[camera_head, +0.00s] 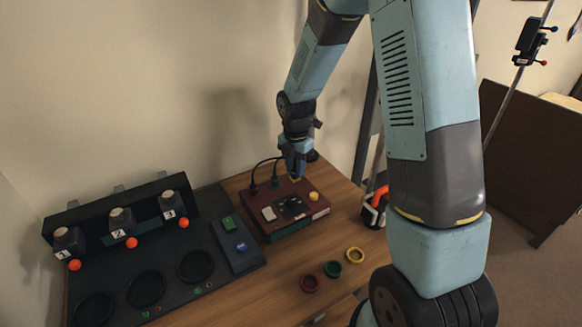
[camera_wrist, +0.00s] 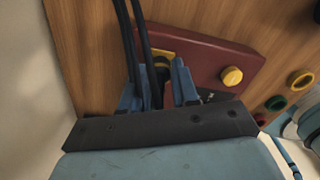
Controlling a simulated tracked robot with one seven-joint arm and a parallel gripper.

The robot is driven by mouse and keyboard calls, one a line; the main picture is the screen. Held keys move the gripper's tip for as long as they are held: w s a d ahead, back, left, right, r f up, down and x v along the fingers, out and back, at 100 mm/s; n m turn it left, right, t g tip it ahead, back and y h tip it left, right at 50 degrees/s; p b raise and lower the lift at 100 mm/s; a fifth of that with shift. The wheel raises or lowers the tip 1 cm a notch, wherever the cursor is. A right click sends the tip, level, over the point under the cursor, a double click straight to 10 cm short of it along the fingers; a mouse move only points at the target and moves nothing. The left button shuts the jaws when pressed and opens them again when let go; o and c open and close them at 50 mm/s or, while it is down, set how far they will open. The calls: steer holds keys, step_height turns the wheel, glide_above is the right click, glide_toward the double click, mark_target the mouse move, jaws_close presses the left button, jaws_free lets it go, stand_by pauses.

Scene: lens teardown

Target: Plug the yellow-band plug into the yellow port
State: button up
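The dark red box (camera_head: 290,218) stands on the wooden table, with a yellow port (camera_wrist: 163,55) at its edge in the wrist view. A dark round part, a plug or the port's opening, sits within the yellow port; I cannot tell which, and no yellow band is distinct. My gripper (camera_head: 295,172) points down over the box's back edge. In the wrist view its two blue fingers (camera_wrist: 157,85) straddle the dark part and a black cable. Whether they press on it is hidden. Two black plugs (camera_head: 253,187) (camera_head: 275,182) stand left of the gripper in the head view.
The box carries a yellow knob (camera_head: 313,196). Red, green and yellow rings (camera_head: 355,255) lie on the table in front. A dark fixture with round wells (camera_head: 146,288) stands at left. Black cables (camera_wrist: 128,40) run close beside my fingers.

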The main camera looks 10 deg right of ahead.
steer(key=o, duration=0.4)
steer(key=shift+o, duration=0.2)
step_height(320, 180, up, 14)
steer(key=shift+f, duration=0.15)
stand_by(0.3)
steer(key=s+d+r+m+t, duration=0.3)
steer(key=s+d+r+m, duration=0.4)
steer(key=s+r+m, duration=0.55)
steer(key=s+d+r+m+t, duration=0.1)
steer(key=s+d+m, duration=0.1)
steer(key=s+m, duration=0.4)
steer(key=s+d+r+m+t, duration=0.1)
steer(key=s+d+r+m, duration=0.1)
steer(key=s+m, duration=0.5)
steer(key=shift+d+r+m+t, duration=0.15)
steer(key=shift+d+m+t, duration=0.2)
steer(key=shift+m, duration=0.4)
